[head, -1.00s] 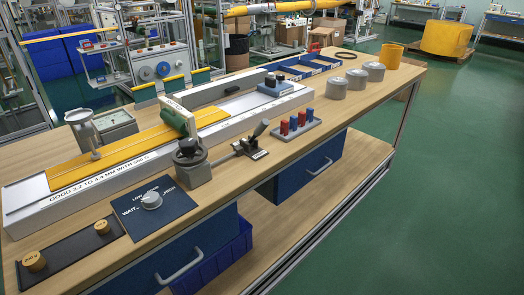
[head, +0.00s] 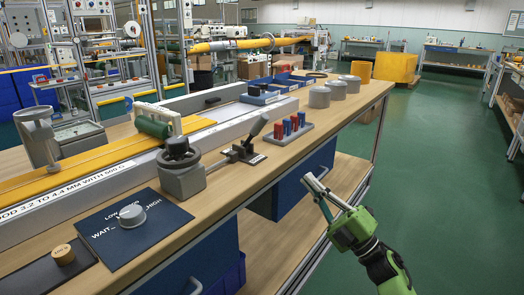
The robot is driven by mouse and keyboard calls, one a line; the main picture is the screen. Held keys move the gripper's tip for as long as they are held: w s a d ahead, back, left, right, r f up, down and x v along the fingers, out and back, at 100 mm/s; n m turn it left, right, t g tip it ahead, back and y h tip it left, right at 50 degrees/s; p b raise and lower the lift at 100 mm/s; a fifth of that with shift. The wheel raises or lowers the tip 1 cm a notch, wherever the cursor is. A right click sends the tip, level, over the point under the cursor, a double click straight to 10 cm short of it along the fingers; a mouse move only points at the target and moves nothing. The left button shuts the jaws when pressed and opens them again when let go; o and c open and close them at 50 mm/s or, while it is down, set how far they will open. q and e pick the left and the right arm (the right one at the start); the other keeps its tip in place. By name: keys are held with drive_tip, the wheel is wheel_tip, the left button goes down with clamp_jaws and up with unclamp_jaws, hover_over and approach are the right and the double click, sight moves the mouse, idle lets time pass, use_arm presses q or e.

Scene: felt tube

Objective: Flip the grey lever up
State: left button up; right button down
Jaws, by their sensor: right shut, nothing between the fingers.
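The grey lever (head: 257,125) stands on a small dark base (head: 243,153) near the front edge of the workbench, between the round-topped grey unit and the rack of coloured pegs. Its thick handle slants up and to the right. My right gripper (head: 315,182) is in front of the bench, to the right of and lower than the lever in the picture. It is shut and empty, clearly apart from the lever. My left gripper is not in view.
The wooden workbench (head: 215,215) carries a round-topped grey unit (head: 181,180), a dark dial panel (head: 130,235), a rack of red and blue pegs (head: 290,130) and grey canisters (head: 320,97). A blue drawer (head: 305,180) hangs below. Open green floor (head: 440,170) lies to the right.

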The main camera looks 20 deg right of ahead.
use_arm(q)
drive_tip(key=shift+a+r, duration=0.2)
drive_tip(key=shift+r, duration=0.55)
use_arm(e)
drive_tip(key=shift+s+a+r+n+g+y, duration=0.15)
drive_tip(key=shift+s+a+r+n+y, duration=0.15)
drive_tip(key=shift+r+n+y, duration=0.15)
drive_tip(key=shift+s+a+r+n+g+y, duration=0.15)
drive_tip(key=shift+s+a+r+n+y, duration=0.15)
drive_tip(key=shift+r+n, duration=0.2)
drive_tip(key=shift+w, duration=0.15)
approach(254, 131)
drive_tip(key=w+r, duration=0.1)
drive_tip(key=r, duration=0.1)
drive_tip(key=w+a+r, duration=0.1)
drive_tip(key=w+r, duration=0.1)
drive_tip(key=shift+w+r, duration=0.1)
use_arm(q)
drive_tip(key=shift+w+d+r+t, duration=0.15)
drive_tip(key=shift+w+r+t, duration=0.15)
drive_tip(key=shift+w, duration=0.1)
use_arm(e)
drive_tip(key=shift+w+a+r, duration=0.25)
drive_tip(key=shift+w+r, duration=0.05)
drive_tip(key=shift+w, duration=0.1)
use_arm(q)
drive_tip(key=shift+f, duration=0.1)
